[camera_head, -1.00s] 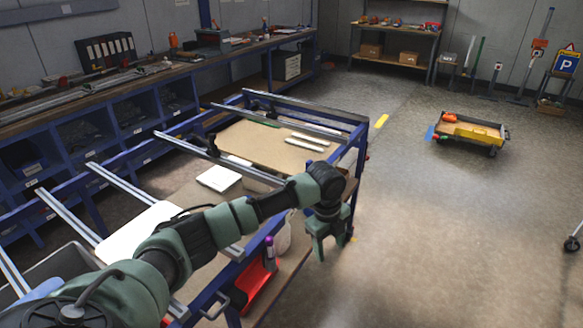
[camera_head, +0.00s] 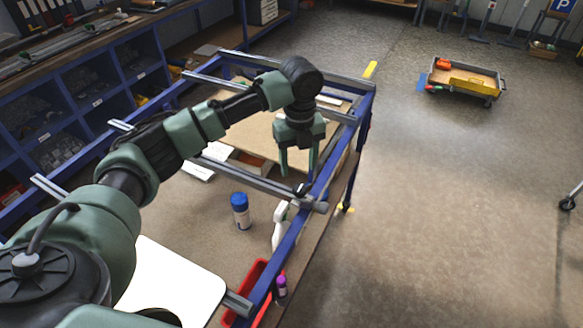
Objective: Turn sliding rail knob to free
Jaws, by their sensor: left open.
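A grey sliding rail (camera_head: 255,181) crosses the blue frame of the work table and ends at its right side bar. A small dark knob-like part (camera_head: 302,189) sits near the rail's right end; its turn position is too small to tell. My left gripper (camera_head: 299,172) points down just above this end of the rail, fingers apart and empty. I cannot tell whether a fingertip touches the rail. My right gripper is not in view.
A white panel (camera_head: 170,280) lies near my arm.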

